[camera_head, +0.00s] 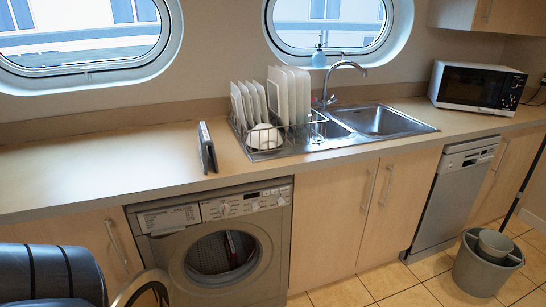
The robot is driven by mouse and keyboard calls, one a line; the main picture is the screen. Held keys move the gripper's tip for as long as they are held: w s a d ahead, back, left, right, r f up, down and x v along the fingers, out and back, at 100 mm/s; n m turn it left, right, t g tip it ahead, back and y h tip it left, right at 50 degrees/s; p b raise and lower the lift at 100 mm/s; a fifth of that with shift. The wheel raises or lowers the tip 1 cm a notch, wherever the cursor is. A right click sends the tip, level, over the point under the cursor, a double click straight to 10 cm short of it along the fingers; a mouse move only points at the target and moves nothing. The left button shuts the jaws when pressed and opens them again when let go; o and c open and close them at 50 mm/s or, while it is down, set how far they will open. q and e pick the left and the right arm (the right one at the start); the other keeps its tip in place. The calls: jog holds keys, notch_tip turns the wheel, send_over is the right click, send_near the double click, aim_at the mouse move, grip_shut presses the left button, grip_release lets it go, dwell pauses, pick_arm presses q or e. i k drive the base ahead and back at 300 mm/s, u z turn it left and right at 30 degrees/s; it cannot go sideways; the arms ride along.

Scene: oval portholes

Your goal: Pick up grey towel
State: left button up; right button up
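I see nothing that is clearly a grey towel. A thin dark grey item (207,147) stands upright on the counter, left of the dish rack, and I cannot tell what it is. The washing machine (160,245) is under the counter, and its round door (143,289) appears swung open to the left. Something dark with a reddish and a pale part (236,249) shows in its drum opening, too unclear to name. Neither gripper is in view.
The dish rack (262,152) with white plates stands beside the steel sink (378,119). A microwave (476,88) is at the right. The counter's left part (90,165) is bare. A grey bin (483,270) stands on the tiled floor before the dishwasher (452,196).

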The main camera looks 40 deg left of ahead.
aim_at(204, 136)
jog(key=z, duration=0.35)
jog(key=i, duration=0.8)
jog(key=u, duration=0.95)
jog(key=i, duration=1.1)
jog(key=u, duration=1.2)
